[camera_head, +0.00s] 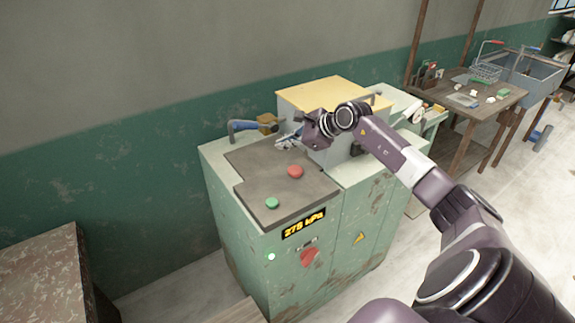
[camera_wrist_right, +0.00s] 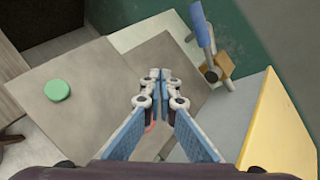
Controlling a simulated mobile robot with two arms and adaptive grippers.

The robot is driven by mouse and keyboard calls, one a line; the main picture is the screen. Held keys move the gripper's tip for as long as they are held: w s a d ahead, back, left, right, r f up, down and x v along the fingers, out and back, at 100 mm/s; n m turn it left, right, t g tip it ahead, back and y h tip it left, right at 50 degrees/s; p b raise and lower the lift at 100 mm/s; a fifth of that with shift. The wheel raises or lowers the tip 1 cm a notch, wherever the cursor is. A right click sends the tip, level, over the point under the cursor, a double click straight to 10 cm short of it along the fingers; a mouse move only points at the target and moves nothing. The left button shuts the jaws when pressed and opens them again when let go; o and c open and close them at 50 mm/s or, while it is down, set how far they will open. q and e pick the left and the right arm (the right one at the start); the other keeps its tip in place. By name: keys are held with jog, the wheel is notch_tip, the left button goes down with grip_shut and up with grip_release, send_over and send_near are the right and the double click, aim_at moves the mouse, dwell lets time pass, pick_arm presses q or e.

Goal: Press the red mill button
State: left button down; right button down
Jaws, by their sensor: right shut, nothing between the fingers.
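The red button (camera_head: 295,171) sits on the dark grey top plate of the green mill cabinet (camera_head: 235,250). My right gripper (camera_head: 281,143) is shut and empty, above the plate and behind the red button in the head view, apart from it. In the right wrist view the shut fingertips (camera_wrist_right: 161,76) show over the grey plate. There, only a thin sliver of red (camera_wrist_right: 150,127) shows beside a finger; the rest of the button is hidden. My left gripper is not in view.
A green button (camera_head: 272,203) is near the plate's front corner; it also shows in the right wrist view (camera_wrist_right: 56,90). A blue-handled lever (camera_head: 245,125) and a yellow-topped box (camera_head: 325,92) stand at the back. A cluttered wooden table (camera_head: 495,105) is at the right.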

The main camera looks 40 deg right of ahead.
aim_at(297, 171)
jog(key=shift+n+g+h, duration=0.3)
jog(key=shift+g+h, duration=0.2)
jog(key=shift+h, duration=0.3)
jog(key=d, duration=0.3)
jog(key=s+d, duration=0.1)
jog(key=shift+s+d+r, duration=0.1)
jog(key=shift+d+r, duration=0.1)
jog(key=shift+r, duration=0.05)
notch_tip(297, 171, down, 8)
jog(key=b, duration=0.4)
jog(key=shift+f, duration=0.1)
jog(key=shift+f+b, duration=0.3)
jog(key=shift+b, duration=0.1)
jog(key=shift+f+b, duration=0.35)
jog(key=shift+b, duration=0.15)
